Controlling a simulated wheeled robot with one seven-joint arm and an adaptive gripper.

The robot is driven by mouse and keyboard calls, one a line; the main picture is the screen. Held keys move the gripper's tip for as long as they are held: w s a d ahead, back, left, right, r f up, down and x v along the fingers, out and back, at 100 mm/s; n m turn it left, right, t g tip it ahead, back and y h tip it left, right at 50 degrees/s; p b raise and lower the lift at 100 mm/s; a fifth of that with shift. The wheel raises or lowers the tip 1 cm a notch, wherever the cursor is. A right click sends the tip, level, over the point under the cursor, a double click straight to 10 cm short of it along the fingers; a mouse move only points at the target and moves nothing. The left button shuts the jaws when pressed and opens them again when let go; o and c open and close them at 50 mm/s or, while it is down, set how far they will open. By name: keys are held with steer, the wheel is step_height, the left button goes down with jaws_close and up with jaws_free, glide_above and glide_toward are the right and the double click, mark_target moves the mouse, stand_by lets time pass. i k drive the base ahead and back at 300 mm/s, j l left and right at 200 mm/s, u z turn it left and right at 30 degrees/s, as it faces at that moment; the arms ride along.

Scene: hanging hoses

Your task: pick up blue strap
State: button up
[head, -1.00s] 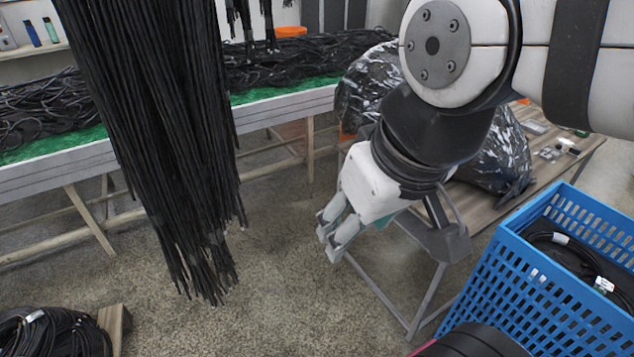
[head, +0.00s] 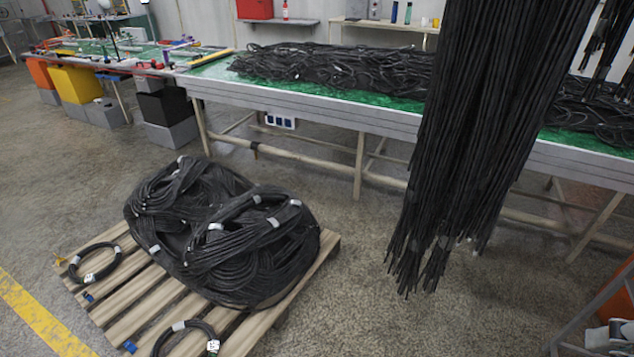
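Two small blue pieces, possibly blue straps, lie on the wooden pallet (head: 128,318) in the head view. One blue piece (head: 88,297) is by the left edge near a small black hose coil. The other blue piece (head: 130,346) is at the near edge. They are too small to tell their exact form. The light grey tip of my gripper (head: 611,336) shows at the bottom right corner, cut off by the frame. It is far from the pallet, and its opening cannot be made out.
A large heap of black hose coils (head: 225,235) covers most of the pallet. A thick bundle of black hoses (head: 480,130) hangs between the pallet and my gripper. A long green-topped table (head: 330,110) stands behind. Floor at left, around a yellow line (head: 40,318), is clear.

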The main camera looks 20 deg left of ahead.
mark_target(85, 295)
steer(key=l+u, duration=1)
steer(key=i+j+u, duration=1)
steer(key=u, duration=0.15)
steer(key=i+j+u, duration=0.35)
steer(key=l+u, duration=0.5)
steer(key=l, duration=1.25)
steer(key=k, duration=0.05)
